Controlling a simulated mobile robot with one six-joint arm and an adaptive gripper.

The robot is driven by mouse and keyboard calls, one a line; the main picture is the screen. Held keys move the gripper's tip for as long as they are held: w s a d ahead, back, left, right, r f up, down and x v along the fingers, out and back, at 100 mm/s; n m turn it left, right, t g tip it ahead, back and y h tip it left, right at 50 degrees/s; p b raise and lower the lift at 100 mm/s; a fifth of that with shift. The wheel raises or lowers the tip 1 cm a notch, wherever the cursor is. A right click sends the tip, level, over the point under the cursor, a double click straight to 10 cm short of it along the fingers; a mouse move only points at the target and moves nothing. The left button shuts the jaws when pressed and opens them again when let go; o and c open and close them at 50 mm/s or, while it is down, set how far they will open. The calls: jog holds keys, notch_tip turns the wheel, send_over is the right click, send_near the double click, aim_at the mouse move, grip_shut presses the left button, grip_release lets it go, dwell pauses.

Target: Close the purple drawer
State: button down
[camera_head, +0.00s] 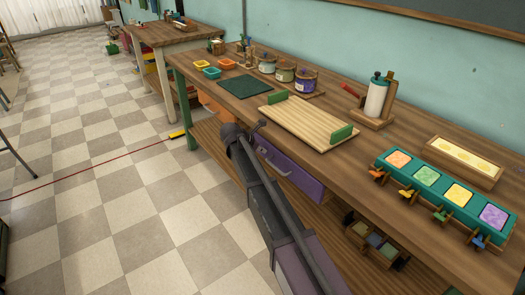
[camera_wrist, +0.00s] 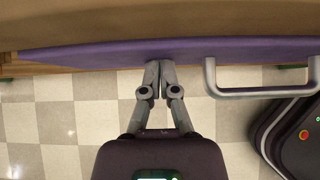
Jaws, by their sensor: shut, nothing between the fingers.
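The purple drawer (camera_head: 300,181) sits under the front edge of the long wooden workbench, with a pale bar handle (camera_head: 272,165) on its front. In the wrist view the drawer (camera_wrist: 110,54) is a purple band across the top, with its grey handle (camera_wrist: 262,92) to the right of my fingers. My gripper (camera_wrist: 159,63) is shut and empty, its fingertips at the drawer front, left of the handle. I cannot tell whether they touch it. In the head view my gripper (camera_head: 262,124) is near the drawer's left end. My arm hides part of the drawer; how far it stands out is unclear.
Small containers (camera_head: 375,240) sit on the lower shelf. The tiled floor (camera_head: 130,180) to the left is mostly clear.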

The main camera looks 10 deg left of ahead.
jog(key=s+a+f+p+v, duration=0.1)
jog(key=f+p+v, duration=0.1)
jog(key=p+v, duration=0.5)
jog(key=shift+v, duration=3.15)
jog(key=shift+s+f, duration=0.15)
jog(key=shift+f, duration=0.05)
